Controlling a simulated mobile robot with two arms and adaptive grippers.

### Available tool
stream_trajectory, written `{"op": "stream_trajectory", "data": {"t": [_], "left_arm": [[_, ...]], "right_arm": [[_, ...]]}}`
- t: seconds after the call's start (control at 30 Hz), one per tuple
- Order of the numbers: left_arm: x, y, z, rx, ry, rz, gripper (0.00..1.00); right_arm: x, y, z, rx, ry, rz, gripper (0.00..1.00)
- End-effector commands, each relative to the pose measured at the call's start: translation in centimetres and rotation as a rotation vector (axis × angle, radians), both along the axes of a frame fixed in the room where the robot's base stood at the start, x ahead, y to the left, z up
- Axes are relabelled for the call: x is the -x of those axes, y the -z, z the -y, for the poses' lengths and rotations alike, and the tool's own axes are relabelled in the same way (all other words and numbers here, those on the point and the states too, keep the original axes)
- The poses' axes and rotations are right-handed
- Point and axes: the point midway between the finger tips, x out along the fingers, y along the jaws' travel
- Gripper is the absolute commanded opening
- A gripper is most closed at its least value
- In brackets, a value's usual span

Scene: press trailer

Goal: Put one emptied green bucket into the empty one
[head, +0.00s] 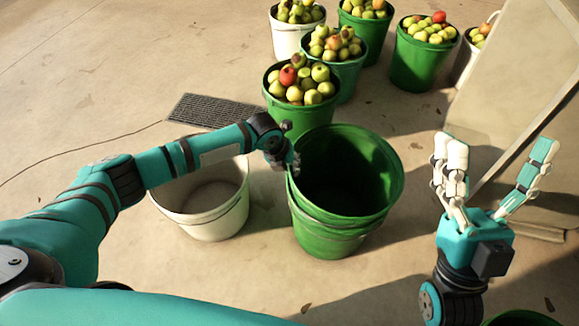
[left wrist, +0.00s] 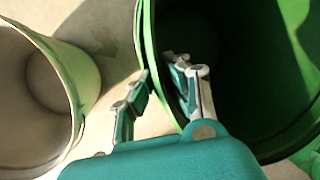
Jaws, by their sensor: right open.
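A dark-inside green bucket (head: 330,221) stands upright at the centre of the head view. A second rim line below its lip suggests two nested green buckets, one slightly raised inside the other. My left gripper (head: 287,166) is at the left rim. In the left wrist view its fingers (left wrist: 160,75) straddle the green rim, one outside and one inside, narrowed onto the wall. The green bucket (left wrist: 265,60) fills the right of that view. My right gripper (head: 492,165) is open and empty, to the right of the bucket, fingers pointing up.
An empty white bucket (head: 215,218) stands left of the green one, also in the left wrist view (left wrist: 80,75). Several fruit-filled buckets stand behind, the nearest being green (head: 300,117). A floor grate (head: 205,111) lies behind the white bucket. A pale panel (head: 515,85) stands right.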

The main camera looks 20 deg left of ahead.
Motion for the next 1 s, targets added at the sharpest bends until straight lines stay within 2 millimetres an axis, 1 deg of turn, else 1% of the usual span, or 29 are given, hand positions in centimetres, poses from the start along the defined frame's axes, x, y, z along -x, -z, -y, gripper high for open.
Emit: {"op": "stream_trajectory", "data": {"t": [0.03, 0.1, 0.13, 0.3, 0.33, 0.47, 0.57, 0.8, 0.9, 1.0], "left_arm": [[0.0, 0.0, 0.0, -0.001, 0.000, -0.001, 0.21], [0.1, 0.1, 0.0, -0.001, 0.000, -0.001, 0.31], [0.1, 0.1, 0.0, -0.002, 0.001, -0.002, 0.33], [0.1, 0.1, -0.1, -0.003, 0.001, -0.002, 0.33], [0.3, 0.4, -0.2, -0.009, 0.001, -0.008, 0.33], [0.3, -0.2, -0.4, -0.008, 0.001, -0.006, 0.33], [0.6, -1.4, -0.6, -0.006, 0.001, -0.003, 0.33], [2.1, -6.3, -1.5, -0.005, 0.002, 0.000, 0.33], [2.6, -8.2, -1.9, -0.005, 0.001, 0.000, 0.33], [3.1, -9.6, -2.2, -0.004, 0.001, 0.000, 0.33]], "right_arm": [[0.0, 0.0, 0.0, 0.000, 0.000, 0.000, 0.89], [0.0, 0.0, 0.0, 0.000, 0.000, 0.000, 0.89], [0.0, 0.0, 0.0, 0.000, 0.000, 0.000, 0.89], [0.0, 0.0, 0.0, 0.000, 0.000, 0.000, 0.89], [0.0, 0.0, 0.0, 0.000, 0.000, -0.001, 0.89], [0.0, 0.0, 0.0, 0.000, 0.000, -0.001, 0.89], [0.0, 0.0, 0.0, 0.000, 0.000, -0.001, 0.89], [0.0, 0.0, 0.0, 0.000, 0.000, -0.001, 0.89], [0.0, 0.0, 0.0, 0.000, 0.000, -0.001, 0.89], [0.0, 0.0, 0.0, 0.000, 0.000, -0.001, 0.89]]}}
